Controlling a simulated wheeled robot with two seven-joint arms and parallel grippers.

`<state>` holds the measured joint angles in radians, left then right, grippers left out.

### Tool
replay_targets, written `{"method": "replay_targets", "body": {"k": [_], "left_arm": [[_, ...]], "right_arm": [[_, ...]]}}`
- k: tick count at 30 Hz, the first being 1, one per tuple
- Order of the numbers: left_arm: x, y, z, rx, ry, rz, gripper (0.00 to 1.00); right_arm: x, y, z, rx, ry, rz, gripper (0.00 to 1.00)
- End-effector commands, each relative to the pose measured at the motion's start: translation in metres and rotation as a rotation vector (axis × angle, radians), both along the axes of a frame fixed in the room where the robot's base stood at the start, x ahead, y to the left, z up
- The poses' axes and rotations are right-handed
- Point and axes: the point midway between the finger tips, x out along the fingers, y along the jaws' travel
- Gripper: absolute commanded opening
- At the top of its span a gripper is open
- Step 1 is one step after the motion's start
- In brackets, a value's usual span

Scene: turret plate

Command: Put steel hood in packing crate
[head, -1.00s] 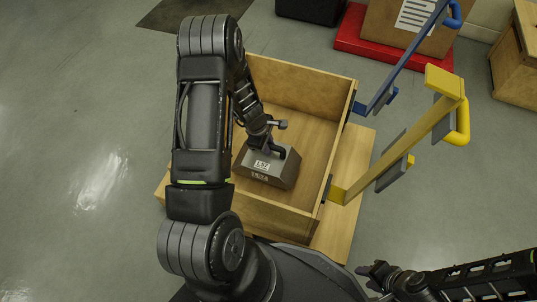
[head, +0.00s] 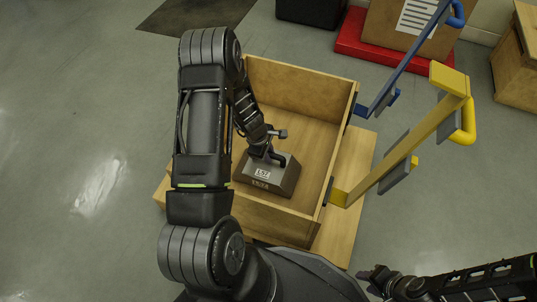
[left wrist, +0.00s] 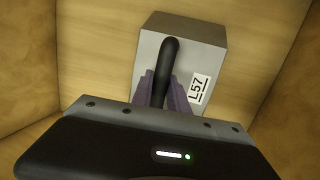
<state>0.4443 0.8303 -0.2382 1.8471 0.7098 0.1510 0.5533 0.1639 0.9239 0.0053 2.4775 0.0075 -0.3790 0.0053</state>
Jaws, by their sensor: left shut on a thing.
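The steel hood (head: 268,174) is a grey box with a white L57 label and a black handle on top. It is inside the wooden packing crate (head: 300,84), towards the near side; I cannot tell whether it touches the floor. My left gripper (head: 266,154) reaches down into the crate and is shut on the hood's handle. In the left wrist view the hood (left wrist: 205,52) shows beyond the fingers (left wrist: 168,92), which grip the black handle. My right gripper (head: 372,278) is empty at the bottom of the head view, outside the crate; its finger opening is unclear.
A yellow bracket arm (head: 405,145) and a blue one (head: 405,58) rise at the crate's right side. A red platform (head: 365,35) with a cardboard box is behind. Another wooden crate (head: 518,65) is at far right. Floor on the left is clear.

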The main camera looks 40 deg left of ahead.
Motion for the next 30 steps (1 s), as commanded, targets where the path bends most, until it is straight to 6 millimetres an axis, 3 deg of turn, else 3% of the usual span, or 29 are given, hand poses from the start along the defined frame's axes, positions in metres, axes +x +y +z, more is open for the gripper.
{"method": "replay_targets", "body": {"k": [3, 4, 12, 23, 30], "left_arm": [[0.001, 0.0, -0.002, 0.001, -0.002, -0.001, 0.0], [0.0, 0.0, -0.003, 0.0, 0.0, 0.0, 0.2], [0.0, 0.0, -0.002, 0.0, 0.0, 0.0, 0.41], [0.0, 0.0, 0.004, 0.0, 0.0, 0.0, 0.41], [-0.008, 0.003, 0.04, 0.001, -0.002, -0.002, 0.41]], "right_arm": [[0.0, 0.0, -0.003, 0.0, -0.001, 0.0, 0.36], [0.0, 0.0, -0.003, 0.0, -0.001, 0.0, 0.36], [0.0, 0.0, -0.002, 0.0, -0.001, 0.0, 0.36], [0.0, 0.0, 0.003, 0.0, 0.001, 0.0, 0.36], [-0.003, 0.0, 0.019, 0.001, 0.008, 0.004, 0.36]]}}
